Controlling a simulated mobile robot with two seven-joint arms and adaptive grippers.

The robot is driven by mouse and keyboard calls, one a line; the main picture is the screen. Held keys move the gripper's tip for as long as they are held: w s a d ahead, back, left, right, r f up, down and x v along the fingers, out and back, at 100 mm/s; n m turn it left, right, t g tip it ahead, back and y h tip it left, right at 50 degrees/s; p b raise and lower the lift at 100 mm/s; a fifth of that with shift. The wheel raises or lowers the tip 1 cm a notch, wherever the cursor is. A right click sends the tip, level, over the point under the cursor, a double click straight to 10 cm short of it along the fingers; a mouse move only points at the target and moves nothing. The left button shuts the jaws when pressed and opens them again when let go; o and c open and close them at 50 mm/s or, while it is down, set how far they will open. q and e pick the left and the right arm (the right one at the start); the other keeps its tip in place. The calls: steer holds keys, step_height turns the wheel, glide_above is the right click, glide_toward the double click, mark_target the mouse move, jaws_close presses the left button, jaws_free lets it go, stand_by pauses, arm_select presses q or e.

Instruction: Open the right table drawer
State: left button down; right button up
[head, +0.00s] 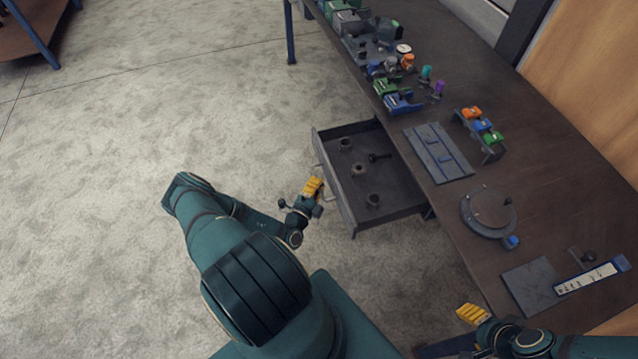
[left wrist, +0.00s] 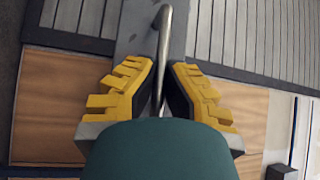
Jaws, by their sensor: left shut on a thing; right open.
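The table drawer (head: 348,207) is pulled out from under the dark table, and its inside is visible from above. Several small dark parts lie in it. My left gripper (head: 313,186) is at the front of the drawer, its yellow fingers shut on the handle. In the left wrist view the metal bar handle (left wrist: 163,55) runs between the two yellow fingers of my left gripper (left wrist: 160,92). My right gripper (head: 470,312) is open and apart from the drawer, near the table's front edge at the lower right.
The table (head: 545,215) carries a grey plate (head: 438,152), a round flanged part (head: 488,212), a flat square plate (head: 530,286) and several coloured parts toward the back. Bare floor (head: 180,90) lies open to the left of the drawer.

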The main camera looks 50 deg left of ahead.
arm_select(q)
steer(key=shift+a+r, duration=0.1)
steer(key=shift+a, duration=0.1)
steer(key=c, duration=1)
jaws_free()
steer(key=shift+d, duration=0.1)
steer(key=v, duration=1.2)
steer(key=shift+w, duration=0.1)
